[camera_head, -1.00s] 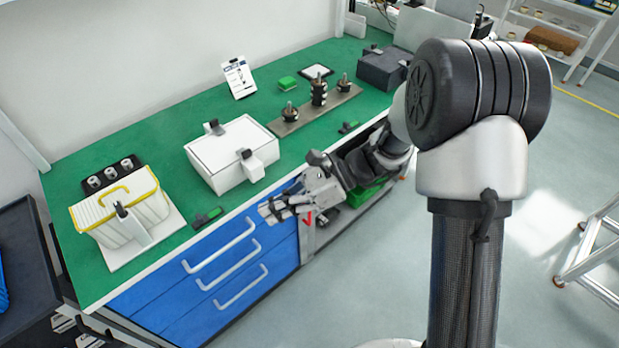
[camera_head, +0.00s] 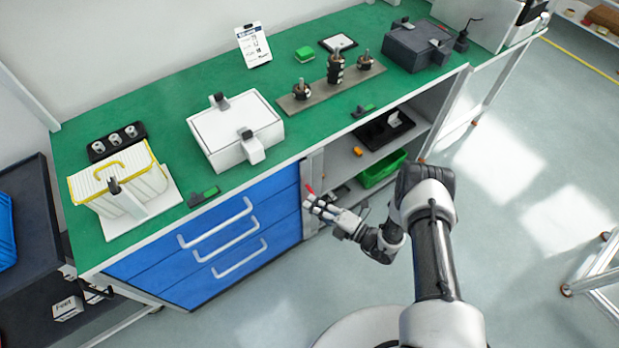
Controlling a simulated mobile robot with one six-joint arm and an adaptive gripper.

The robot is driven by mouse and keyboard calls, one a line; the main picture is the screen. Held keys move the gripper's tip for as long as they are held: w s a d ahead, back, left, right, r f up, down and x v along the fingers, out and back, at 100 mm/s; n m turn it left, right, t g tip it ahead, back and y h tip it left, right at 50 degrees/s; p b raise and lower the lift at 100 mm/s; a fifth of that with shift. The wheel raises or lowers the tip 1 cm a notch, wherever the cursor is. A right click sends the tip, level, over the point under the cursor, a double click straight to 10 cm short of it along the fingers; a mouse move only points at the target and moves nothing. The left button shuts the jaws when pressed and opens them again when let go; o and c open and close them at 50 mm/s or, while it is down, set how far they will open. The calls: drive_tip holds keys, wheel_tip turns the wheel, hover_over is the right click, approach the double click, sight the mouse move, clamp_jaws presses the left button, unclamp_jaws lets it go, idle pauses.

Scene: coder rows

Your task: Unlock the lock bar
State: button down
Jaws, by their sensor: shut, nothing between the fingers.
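A light grey upright bar (camera_head: 314,172) stands at the right edge of the blue drawer front (camera_head: 205,240), beside the open shelf bay; it looks like the lock bar, though I cannot be sure. A small red piece (camera_head: 310,189) shows low on it. My gripper (camera_head: 317,205) is shut and empty, just below and right of the red piece in the picture. I cannot tell whether it touches the red piece or the bar. The gripper hides part of the bar's lower end.
Blue drawers with pale handles (camera_head: 222,271) lie left of the gripper. Right of it is an open shelf with a green bin (camera_head: 383,169). A white box (camera_head: 226,130) and dark machine box (camera_head: 417,50) stand on the green bench.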

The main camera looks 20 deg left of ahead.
drive_tip(key=shift+d+f+m+t, duration=0.3)
drive_tip(key=shift+f+m, duration=0.2)
drive_tip(key=shift+f, duration=0.1)
drive_tip(key=shift+a, duration=0.1)
drive_tip(key=b+x, duration=0.2)
drive_tip(key=x, duration=0.8)
drive_tip(key=shift+f, duration=0.1)
drive_tip(key=w+d, duration=0.2)
drive_tip(key=shift+w+d+b, duration=0.25)
drive_tip(key=shift+w+b, duration=0.1)
drive_tip(key=shift+b, duration=0.05)
drive_tip(key=shift+w+d, duration=0.2)
